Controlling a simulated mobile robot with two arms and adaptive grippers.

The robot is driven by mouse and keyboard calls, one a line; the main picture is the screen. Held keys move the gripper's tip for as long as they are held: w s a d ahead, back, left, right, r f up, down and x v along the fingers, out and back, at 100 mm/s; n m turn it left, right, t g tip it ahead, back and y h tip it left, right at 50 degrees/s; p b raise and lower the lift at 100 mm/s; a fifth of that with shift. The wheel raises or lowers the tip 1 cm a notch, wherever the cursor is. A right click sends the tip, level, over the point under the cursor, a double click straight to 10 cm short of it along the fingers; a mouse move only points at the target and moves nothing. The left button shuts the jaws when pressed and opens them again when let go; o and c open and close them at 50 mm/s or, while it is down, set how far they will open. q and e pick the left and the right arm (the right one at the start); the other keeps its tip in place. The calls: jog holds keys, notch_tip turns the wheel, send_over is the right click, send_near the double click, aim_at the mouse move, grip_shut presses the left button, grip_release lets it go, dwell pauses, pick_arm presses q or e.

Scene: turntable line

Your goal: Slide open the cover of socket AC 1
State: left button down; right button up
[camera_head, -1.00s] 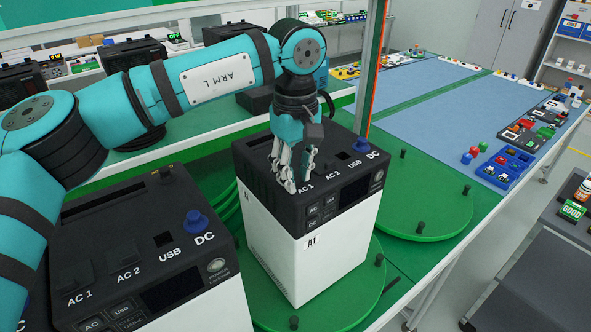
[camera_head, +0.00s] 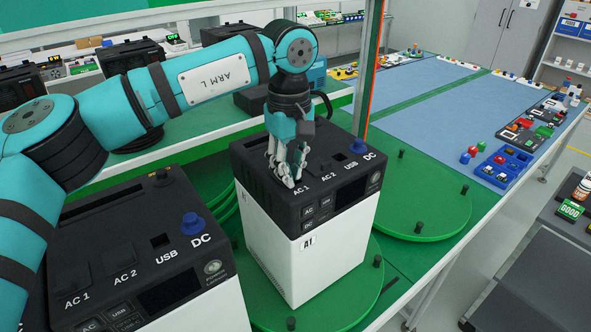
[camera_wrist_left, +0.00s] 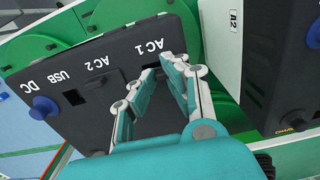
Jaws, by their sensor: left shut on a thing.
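The power station marked A1 (camera_head: 325,250) is a white box with a black top, standing on a green turntable. My left gripper (camera_head: 288,183) points down onto its top, with the fingertips at socket AC 1, just behind that label. In the left wrist view the fingers (camera_wrist_left: 168,66) are close together, shut on the small black cover of AC 1. The cover is mostly hidden by the fingers. A dark patch shows beside the fingertips, and I cannot tell how much of the socket is uncovered. The AC 2 cover (camera_wrist_left: 95,83) lies beside it. My right gripper is not in view.
A second power station (camera_head: 150,270) stands at the front left, under my left arm. A blue DC knob (camera_head: 358,146) and an open USB hole (camera_head: 341,156) are right of AC 1. An empty green turntable (camera_head: 430,205) lies to the right.

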pick_arm(q)
jog(key=w+a, duration=0.1)
jog(key=w, duration=0.1)
jog(key=w+a, duration=0.1)
jog(key=a, duration=0.1)
jog(key=shift+w+f+p, duration=0.1)
jog(key=shift+w+p, duration=0.25)
jog(key=shift+p, duration=0.05)
jog(key=shift+s+d, duration=0.1)
jog(key=c, duration=1.1)
grip_release()
jog(key=shift+w, duration=0.2)
